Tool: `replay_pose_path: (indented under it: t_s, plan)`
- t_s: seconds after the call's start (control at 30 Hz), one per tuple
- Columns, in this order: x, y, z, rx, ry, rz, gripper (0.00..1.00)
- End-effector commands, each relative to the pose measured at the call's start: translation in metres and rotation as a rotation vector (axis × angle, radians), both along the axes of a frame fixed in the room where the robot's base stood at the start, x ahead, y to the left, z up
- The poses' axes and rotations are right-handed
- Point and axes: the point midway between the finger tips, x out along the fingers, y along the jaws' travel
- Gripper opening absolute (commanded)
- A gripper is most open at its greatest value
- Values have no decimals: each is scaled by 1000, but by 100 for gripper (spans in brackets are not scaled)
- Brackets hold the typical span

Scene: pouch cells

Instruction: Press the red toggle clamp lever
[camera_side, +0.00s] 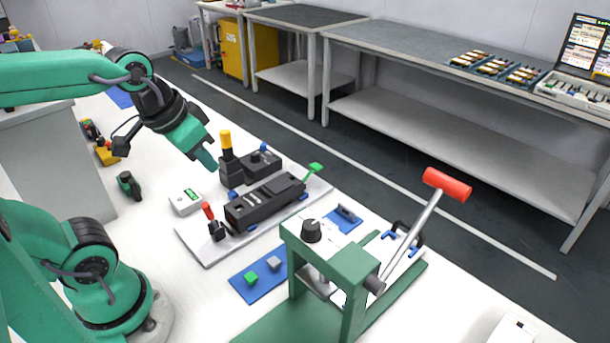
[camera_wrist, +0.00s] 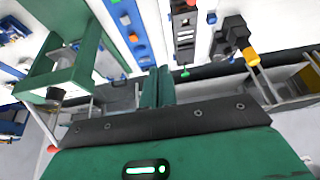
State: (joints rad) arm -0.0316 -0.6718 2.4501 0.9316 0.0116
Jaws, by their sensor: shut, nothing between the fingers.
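The red toggle clamp lever (camera_side: 208,211) is a small red-tipped handle, standing upright on a black clamp (camera_side: 217,231) at the near-left end of the long black fixture (camera_side: 262,204). My gripper (camera_side: 208,160) is shut and empty. In the side view it hangs in the air above and behind the red lever, left of the yellow-tipped clamp, touching nothing that I can see. In the wrist view my shut fingers (camera_wrist: 157,82) are in the middle, and the black fixture (camera_wrist: 185,35) lies beyond them. A bit of red (camera_wrist: 190,3) shows at the top edge, where most of the lever is cut off.
A yellow-tipped clamp (camera_side: 226,142) stands close to my gripper. A green lever (camera_side: 314,169) sits at the fixture's far end. A green press (camera_side: 350,265) with a big red-handled arm (camera_side: 447,184) stands to the right. A white box (camera_side: 186,202) lies left of the fixture.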

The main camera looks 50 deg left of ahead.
Motion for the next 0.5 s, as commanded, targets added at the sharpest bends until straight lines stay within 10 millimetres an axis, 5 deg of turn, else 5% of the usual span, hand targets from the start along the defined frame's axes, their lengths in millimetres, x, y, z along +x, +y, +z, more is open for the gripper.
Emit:
replay_pose_path:
  t_s: [0.5]
  plan:
    - [38, 34, -8, -8, 226, 79, 0]
